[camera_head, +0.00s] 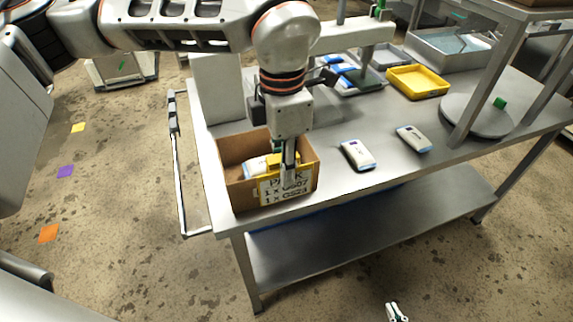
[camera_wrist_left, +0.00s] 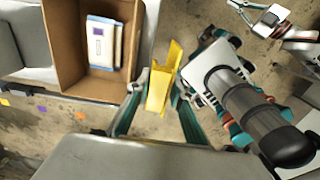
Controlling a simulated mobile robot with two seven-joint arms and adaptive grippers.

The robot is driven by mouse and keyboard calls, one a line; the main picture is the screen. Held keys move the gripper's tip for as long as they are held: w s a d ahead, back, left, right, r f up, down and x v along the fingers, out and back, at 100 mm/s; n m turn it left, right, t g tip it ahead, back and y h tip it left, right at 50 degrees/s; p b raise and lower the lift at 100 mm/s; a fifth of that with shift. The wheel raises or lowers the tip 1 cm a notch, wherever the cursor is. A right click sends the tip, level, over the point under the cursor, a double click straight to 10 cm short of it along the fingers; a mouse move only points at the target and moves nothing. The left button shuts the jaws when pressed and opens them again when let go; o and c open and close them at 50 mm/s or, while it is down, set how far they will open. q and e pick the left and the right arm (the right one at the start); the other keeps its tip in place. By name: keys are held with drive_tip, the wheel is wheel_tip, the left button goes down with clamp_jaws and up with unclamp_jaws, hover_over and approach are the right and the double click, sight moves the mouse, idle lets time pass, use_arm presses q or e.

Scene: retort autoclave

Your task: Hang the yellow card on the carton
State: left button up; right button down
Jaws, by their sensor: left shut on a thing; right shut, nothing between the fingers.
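The open brown carton (camera_head: 233,190) stands at the near left corner of the metal table, with white and blue packs (camera_head: 256,166) inside. It shows at the upper left of the left wrist view (camera_wrist_left: 68,40). The yellow card (camera_head: 270,192), with black pack text, is upright at the carton's front wall. My left gripper (camera_head: 288,178) points down and is shut on the card, whose folded top shows between the fingers (camera_wrist_left: 160,88). I cannot tell whether the fold sits over the rim. My right gripper (camera_head: 396,312) is shut and empty, low in front of the table.
Two white and blue packs (camera_head: 357,154) (camera_head: 413,139) lie on the table right of the carton. A yellow tray (camera_head: 417,82) and a round plate (camera_head: 477,116) are farther back. Shelf posts (camera_head: 487,85) rise at the right. The tabletop's front middle is mostly clear.

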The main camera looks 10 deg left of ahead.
use_arm(q)
drive_tip(key=shift+w+a+f, duration=0.3)
drive_tip(key=shift+w+a, duration=0.05)
drive_tip(key=shift+w, duration=0.1)
drive_tip(key=shift+w+a+f, duration=0.45)
drive_tip(key=shift+w, duration=0.2)
drive_tip(key=shift+w+a+f, duration=0.4)
drive_tip(key=shift+w+f, duration=0.05)
drive_tip(key=shift+w, duration=0.2)
drive_tip(key=shift+w+a+f, duration=0.45)
drive_tip(key=shift+w, duration=0.2)
drive_tip(key=shift+f+b, duration=0.5)
use_arm(e)
drive_tip(key=shift+w+f, duration=0.2)
drive_tip(key=shift+f, duration=0.15)
drive_tip(key=shift+w+r, duration=0.1)
drive_tip(key=shift+r, duration=0.05)
use_arm(q)
drive_tip(key=shift+f, duration=0.2)
use_arm(e)
drive_tip(key=shift+f, duration=0.35)
